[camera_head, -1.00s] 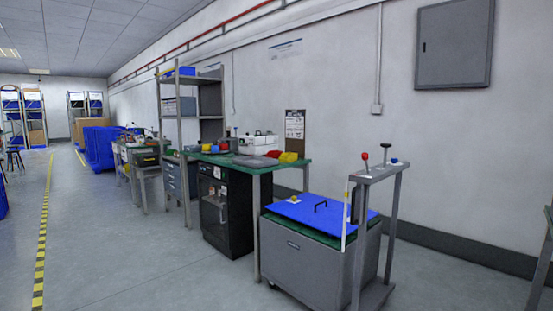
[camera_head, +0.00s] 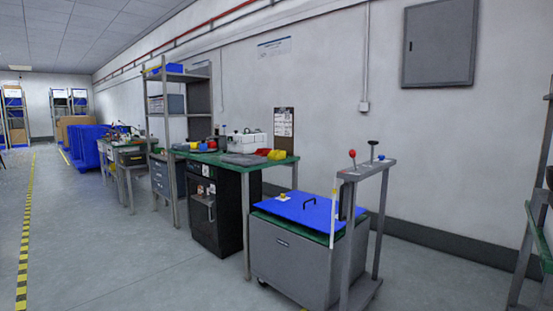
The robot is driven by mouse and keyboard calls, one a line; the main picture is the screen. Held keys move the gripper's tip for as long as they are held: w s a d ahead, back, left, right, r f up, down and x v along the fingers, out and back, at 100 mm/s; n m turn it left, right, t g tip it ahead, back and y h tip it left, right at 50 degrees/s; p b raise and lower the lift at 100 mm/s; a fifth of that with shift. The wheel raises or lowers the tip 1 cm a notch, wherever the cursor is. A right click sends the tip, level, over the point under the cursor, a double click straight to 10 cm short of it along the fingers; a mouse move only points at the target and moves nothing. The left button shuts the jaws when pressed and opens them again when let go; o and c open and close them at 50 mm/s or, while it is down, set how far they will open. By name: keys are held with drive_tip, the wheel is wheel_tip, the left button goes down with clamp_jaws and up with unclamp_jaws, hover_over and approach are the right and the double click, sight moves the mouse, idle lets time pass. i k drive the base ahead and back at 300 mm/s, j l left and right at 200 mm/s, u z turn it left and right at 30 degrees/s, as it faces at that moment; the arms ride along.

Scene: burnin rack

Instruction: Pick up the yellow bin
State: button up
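A small yellow bin (camera_head: 277,155) sits on the green-topped workbench (camera_head: 225,161), near its right end. A red bin (camera_head: 263,152) stands just left of it on the same bench top. Both are small and far off in this view, so their insides cannot be made out. My gripper does not show in the frame.
A grey cart (camera_head: 290,262) with a blue lid (camera_head: 300,208) and a grey post frame (camera_head: 367,170) stand in front of the bench's right end. A black cabinet (camera_head: 216,212) is under the bench. The floor (camera_head: 130,265) at left is clear. A rack (camera_head: 538,215) is at the right edge.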

sight(274, 154)
drive_tip(key=i+u, duration=0.1)
drive_tip(key=i, duration=0.65)
drive_tip(key=i+u, duration=0.15)
drive_tip(key=i, duration=0.5)
drive_tip(key=i+u, duration=0.2)
drive_tip(key=i, duration=0.45)
drive_tip(key=i+l+u, duration=0.15)
drive_tip(key=i, duration=0.55)
drive_tip(key=i+l+u, duration=0.1)
drive_tip(key=i+u, duration=0.25)
drive_tip(key=i, duration=1.1)
drive_tip(key=i+z, duration=0.4)
drive_tip(key=i+j+z, duration=0.1)
drive_tip(key=z, duration=0.3)
drive_tip(key=i+j+z, duration=0.5)
drive_tip(key=i+z, duration=0.15)
drive_tip(key=z, duration=0.15)
drive_tip(key=i+j+z, duration=0.15)
drive_tip(key=i+z, duration=0.15)
drive_tip(key=z, duration=0.15)
drive_tip(key=i+j+z, duration=0.2)
drive_tip(key=z, duration=0.2)
